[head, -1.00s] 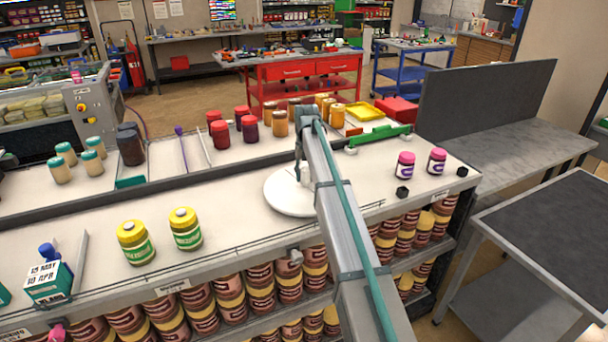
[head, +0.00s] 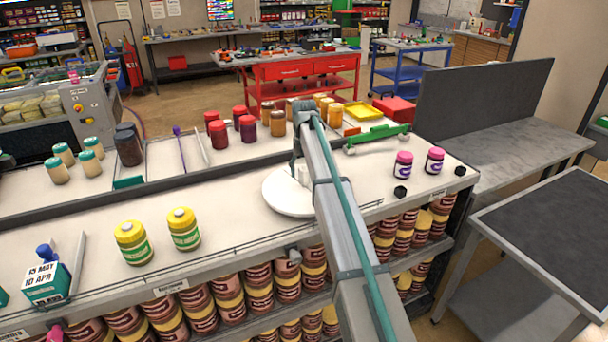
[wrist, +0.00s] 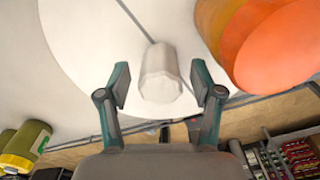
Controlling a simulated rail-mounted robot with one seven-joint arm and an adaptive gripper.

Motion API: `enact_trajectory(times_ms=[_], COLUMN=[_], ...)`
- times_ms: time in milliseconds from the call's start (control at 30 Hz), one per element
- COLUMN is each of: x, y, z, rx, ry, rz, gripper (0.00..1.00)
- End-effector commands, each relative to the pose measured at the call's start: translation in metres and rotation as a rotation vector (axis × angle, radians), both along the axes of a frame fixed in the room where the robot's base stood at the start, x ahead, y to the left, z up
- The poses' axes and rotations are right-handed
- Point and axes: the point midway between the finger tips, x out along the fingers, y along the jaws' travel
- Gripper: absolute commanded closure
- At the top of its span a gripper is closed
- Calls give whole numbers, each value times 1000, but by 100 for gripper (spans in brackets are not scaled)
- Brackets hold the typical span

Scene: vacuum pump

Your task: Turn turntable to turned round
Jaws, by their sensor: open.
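The turntable is a flat white round disc (head: 284,201) on the counter, partly hidden by my arm in the head view. It fills much of the upper left of the wrist view (wrist: 85,40). A white faceted knob (wrist: 160,75) rises from it, with a thin grey line running from it across the disc. My gripper (wrist: 160,84) is open, one finger on each side of the knob, with gaps showing on both sides. In the head view the gripper (head: 299,166) is over the disc, mostly hidden behind my arm.
A large orange rounded object (wrist: 275,50) is close to the right finger in the wrist view. Two yellow-lidded jars (head: 184,229) stand left of the disc, and two pink-lidded jars (head: 403,165) stand to its right. Red and amber jars stand behind it.

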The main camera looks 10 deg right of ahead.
Motion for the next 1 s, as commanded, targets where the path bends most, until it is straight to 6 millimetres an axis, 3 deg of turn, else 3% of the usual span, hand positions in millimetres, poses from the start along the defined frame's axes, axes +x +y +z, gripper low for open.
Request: enact_trajectory(times_ms=[500,700,1000], x=[1,1,0], y=[0,0,0], z=[91,106,107], rx=[0,0,0], ry=[-2,-2,-1], rz=[0,0,0], gripper=[34,34,34])
